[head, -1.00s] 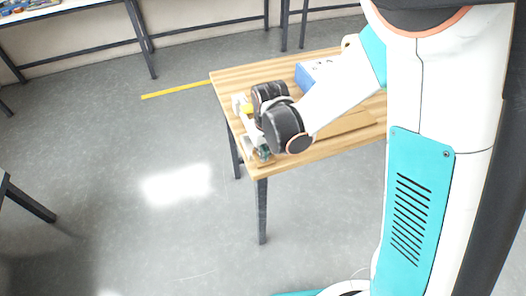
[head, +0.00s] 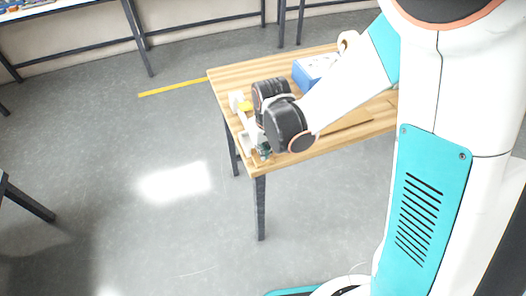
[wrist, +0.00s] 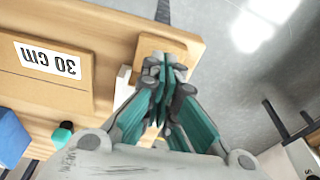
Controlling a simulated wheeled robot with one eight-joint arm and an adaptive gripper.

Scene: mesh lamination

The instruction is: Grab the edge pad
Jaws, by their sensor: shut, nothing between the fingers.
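The likely edge pad is a small tan-brown block (wrist: 188,48) at the table's edge in the wrist view. My gripper (wrist: 166,68) has its fingertips together over this block, hiding its middle; nothing shows between them. I cannot tell whether the tips touch it. In the head view my gripper (head: 263,154) is low over the table's near left corner, partly hidden by my dark wrist, and the block cannot be made out clearly there.
The wooden table (head: 230,76) holds a blue box (head: 310,72) and a brown board marked 30 cm (wrist: 55,90). A white piece (wrist: 122,88) lies beside the block. A teal-capped item (wrist: 63,132) stands near the board. Grey floor (wrist: 235,85) lies beyond the edge.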

